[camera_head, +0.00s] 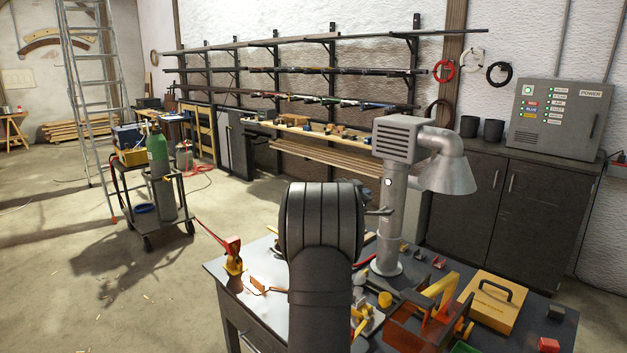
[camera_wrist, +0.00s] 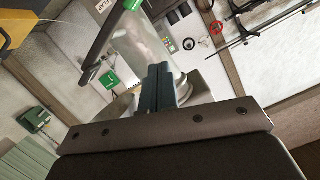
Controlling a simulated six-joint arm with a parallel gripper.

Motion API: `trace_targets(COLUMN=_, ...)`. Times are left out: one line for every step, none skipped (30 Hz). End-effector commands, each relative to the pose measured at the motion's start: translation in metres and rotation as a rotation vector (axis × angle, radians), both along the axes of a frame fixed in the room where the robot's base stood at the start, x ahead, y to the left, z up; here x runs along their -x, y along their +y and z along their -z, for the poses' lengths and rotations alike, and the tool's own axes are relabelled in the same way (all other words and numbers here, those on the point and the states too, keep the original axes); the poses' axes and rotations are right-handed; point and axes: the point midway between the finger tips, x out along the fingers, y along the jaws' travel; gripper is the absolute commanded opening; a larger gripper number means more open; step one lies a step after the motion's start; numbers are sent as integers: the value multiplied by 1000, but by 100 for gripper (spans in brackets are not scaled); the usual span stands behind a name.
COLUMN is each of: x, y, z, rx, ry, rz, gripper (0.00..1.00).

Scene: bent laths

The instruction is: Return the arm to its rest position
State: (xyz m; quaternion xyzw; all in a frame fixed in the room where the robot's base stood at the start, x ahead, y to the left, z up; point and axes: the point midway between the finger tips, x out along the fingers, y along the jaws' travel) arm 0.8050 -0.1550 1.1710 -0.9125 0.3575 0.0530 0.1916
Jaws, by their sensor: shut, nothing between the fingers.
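My gripper (camera_wrist: 158,76) shows in the wrist view with its two dark fingers pressed together and nothing between them. A pale, shiny cylindrical shape (camera_wrist: 150,45) lies behind the fingertips; I cannot tell whether it is close to them. The wrist picture is strongly tilted. In the head view my dark arm (camera_head: 322,225) rises in the middle over the workbench (camera_head: 262,310). The fingers are mostly or wholly hidden behind the arm there.
A grey extraction hood (camera_head: 390,215) stands on the bench just right of my arm. A yellow case (camera_head: 492,303), red and yellow clamps (camera_head: 435,305) and small parts crowd the bench's right side. A trolley with a green cylinder (camera_head: 158,165) stands left on open floor.

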Motion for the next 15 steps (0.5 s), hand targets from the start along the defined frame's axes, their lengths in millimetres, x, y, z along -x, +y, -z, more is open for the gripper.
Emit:
trace_targets(x=3, y=-1, z=-13, rx=0, ry=-7, rz=1, gripper=0)
trace_targets(x=7, y=3, z=-16, rx=1, ry=-5, rz=-1, gripper=0)
trace_targets(x=12, y=6, z=-20, rx=2, ry=-4, rz=-1, gripper=0)
trace_targets(x=16, y=10, z=-21, rx=3, ry=-3, rz=-3, gripper=0)
trace_targets(x=20, y=14, z=-21, rx=2, ry=-2, rz=-2, gripper=0)
trace_targets(x=26, y=19, z=-23, rx=3, ry=-1, rz=-3, gripper=0)
trace_targets(x=30, y=22, z=-24, rx=3, ry=-1, rz=-3, gripper=0)
trace_targets(x=34, y=26, z=-26, rx=3, ry=-1, rz=-3, gripper=0)
trace_targets(x=40, y=30, z=-27, rx=3, ry=-2, rz=-4, gripper=0)
trace_targets(x=44, y=34, z=-29, rx=4, ry=-2, rz=-3, gripper=0)
trace_targets(x=48, y=38, z=-30, rx=4, ry=-1, rz=-3, gripper=0)
trace_targets(x=54, y=43, z=-32, rx=4, ry=-2, rz=-2, gripper=0)
trace_targets(x=58, y=46, z=-33, rx=4, ry=-2, rz=-3, gripper=0)
trace_targets(x=62, y=51, z=-34, rx=4, ry=-2, rz=-3, gripper=0)
trace_targets(x=68, y=56, z=-36, rx=4, ry=-1, rz=-3, gripper=0)
